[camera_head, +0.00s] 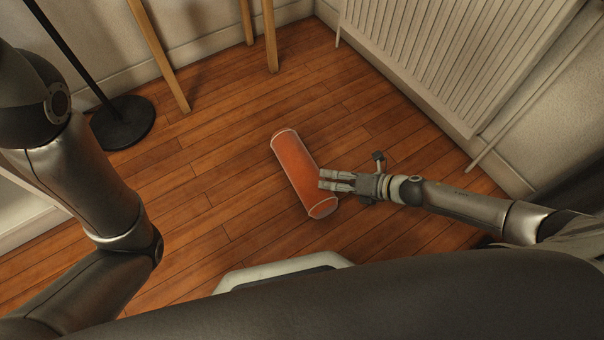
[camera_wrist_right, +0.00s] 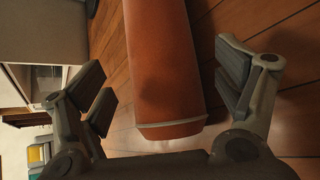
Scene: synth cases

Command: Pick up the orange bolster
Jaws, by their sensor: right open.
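The orange bolster (camera_head: 296,168) is a long cylinder with pale piping at its ends, lying on the wooden floor. My right gripper (camera_head: 322,181) is at its right side, close to its near half, with fingers pointing left. In the right wrist view the bolster (camera_wrist_right: 163,65) stretches away between the two open fingers of my right gripper (camera_wrist_right: 165,98). Gaps show between it and both finger pads. My left arm shows at the left of the head view, but its gripper is not in the picture.
A white radiator (camera_head: 455,50) is on the wall at the upper right. A black stand with a round base (camera_head: 123,122) is at the left. Wooden legs (camera_head: 160,55) stand at the back. The floor around the bolster is clear.

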